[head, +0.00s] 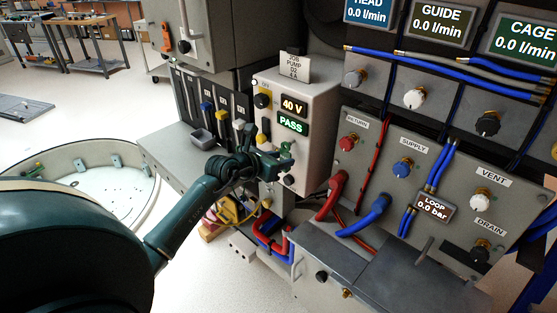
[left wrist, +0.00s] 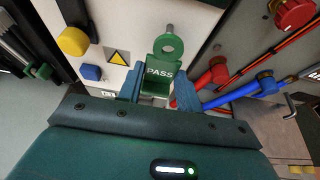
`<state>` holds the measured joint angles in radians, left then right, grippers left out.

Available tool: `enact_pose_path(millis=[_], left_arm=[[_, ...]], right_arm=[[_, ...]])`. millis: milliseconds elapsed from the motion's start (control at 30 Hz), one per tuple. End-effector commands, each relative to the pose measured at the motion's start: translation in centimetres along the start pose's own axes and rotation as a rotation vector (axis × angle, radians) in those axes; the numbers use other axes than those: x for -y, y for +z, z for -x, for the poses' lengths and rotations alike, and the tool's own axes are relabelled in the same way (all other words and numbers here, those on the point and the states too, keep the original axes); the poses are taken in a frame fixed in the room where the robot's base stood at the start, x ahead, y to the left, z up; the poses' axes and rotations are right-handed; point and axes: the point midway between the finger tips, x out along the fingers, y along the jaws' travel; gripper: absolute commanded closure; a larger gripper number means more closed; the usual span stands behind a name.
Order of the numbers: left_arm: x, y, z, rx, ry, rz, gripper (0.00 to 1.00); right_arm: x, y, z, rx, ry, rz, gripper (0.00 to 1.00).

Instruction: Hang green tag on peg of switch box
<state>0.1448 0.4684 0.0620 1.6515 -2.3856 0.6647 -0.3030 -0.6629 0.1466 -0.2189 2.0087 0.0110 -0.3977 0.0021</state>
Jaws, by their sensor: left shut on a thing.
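The switch box (head: 318,95) is a pale box with lit displays reading 40 V and PASS. My left gripper (head: 279,162) is at the lower front of this box. In the left wrist view, its blue fingers (left wrist: 158,92) are shut on the green tag (left wrist: 160,72), which reads PASS and has a ring at its top. A small grey peg (left wrist: 170,29) shows just beyond the ring's upper edge. In the head view the tag (head: 287,148) is small and partly hidden by the gripper. My right gripper is not in view.
The box face carries a yellow knob (left wrist: 73,41) and a blue button (left wrist: 91,73). To the right are a red hose (head: 332,196), a blue hose (head: 365,217) and a valve panel (head: 375,160).

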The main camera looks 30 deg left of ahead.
Motion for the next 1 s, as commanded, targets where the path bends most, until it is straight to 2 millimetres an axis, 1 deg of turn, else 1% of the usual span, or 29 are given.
enact_pose_path(millis=[300,1000], left_arm=[[0.0,0.0,-0.1,0.001,0.000,0.000,0.92],[0.0,0.7,-1.5,0.001,0.000,0.000,0.92]], right_arm=[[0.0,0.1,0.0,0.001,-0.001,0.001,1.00],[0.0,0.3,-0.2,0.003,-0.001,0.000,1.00]])
